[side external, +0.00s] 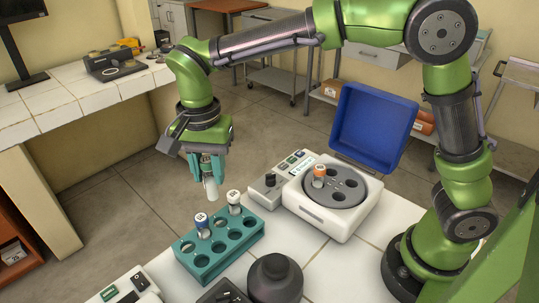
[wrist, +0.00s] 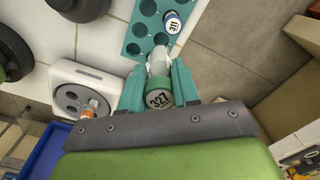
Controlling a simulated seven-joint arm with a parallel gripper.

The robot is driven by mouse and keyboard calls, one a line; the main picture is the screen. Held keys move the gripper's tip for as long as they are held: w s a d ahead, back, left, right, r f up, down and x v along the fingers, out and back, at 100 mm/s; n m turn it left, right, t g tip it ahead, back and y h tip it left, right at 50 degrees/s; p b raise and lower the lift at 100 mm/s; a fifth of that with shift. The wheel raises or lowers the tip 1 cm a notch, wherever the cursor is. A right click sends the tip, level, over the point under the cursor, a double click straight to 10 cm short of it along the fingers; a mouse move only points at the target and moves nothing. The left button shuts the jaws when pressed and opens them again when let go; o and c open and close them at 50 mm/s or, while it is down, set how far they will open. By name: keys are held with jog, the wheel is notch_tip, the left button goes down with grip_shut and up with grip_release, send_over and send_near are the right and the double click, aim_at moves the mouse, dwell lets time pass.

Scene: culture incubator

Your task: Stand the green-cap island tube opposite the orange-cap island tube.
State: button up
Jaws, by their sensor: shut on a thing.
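My gripper (side external: 207,170) is shut on the green-cap tube (side external: 211,189), holding it upright in the air above the back of the teal rack (side external: 195,266). In the wrist view the green cap (wrist: 159,99), marked 327, sits between the teal fingers (wrist: 158,88). The orange-cap tube (side external: 319,176) stands in a rotor hole of the white centrifuge (side external: 316,222), on the rotor's left side. The other visible rotor holes look empty. The centrifuge (wrist: 62,74) and orange cap (wrist: 88,110) also show in the wrist view, to the left of my gripper.
A blue-cap tube (side external: 202,226) and a white-cap tube (side external: 234,203) stand in the rack, near my gripper. A dark round knobbed object (side external: 275,280) stands in front of the centrifuge. A blue bin (side external: 372,127) is behind the centrifuge. White tiles (side external: 340,270) right of the dark object are clear.

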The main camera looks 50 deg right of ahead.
jog(key=s+d+r+m, duration=0.2)
jog(key=d, duration=0.8)
jog(key=s+d+r+m, duration=0.2)
jog(key=d, duration=0.9)
jog(key=s+d+m, duration=0.1)
jog(key=s+d, duration=0.6)
jog(key=d, duration=0.1)
jog(key=s+f+n, duration=0.1)
jog(key=s+f, duration=0.3)
jog(key=f, duration=0.5)
jog(key=shift+s+d, duration=0.25)
jog(key=shift+f, duration=0.4)
jog(key=shift+f, duration=0.85)
jog(key=shift+f, duration=1.65)
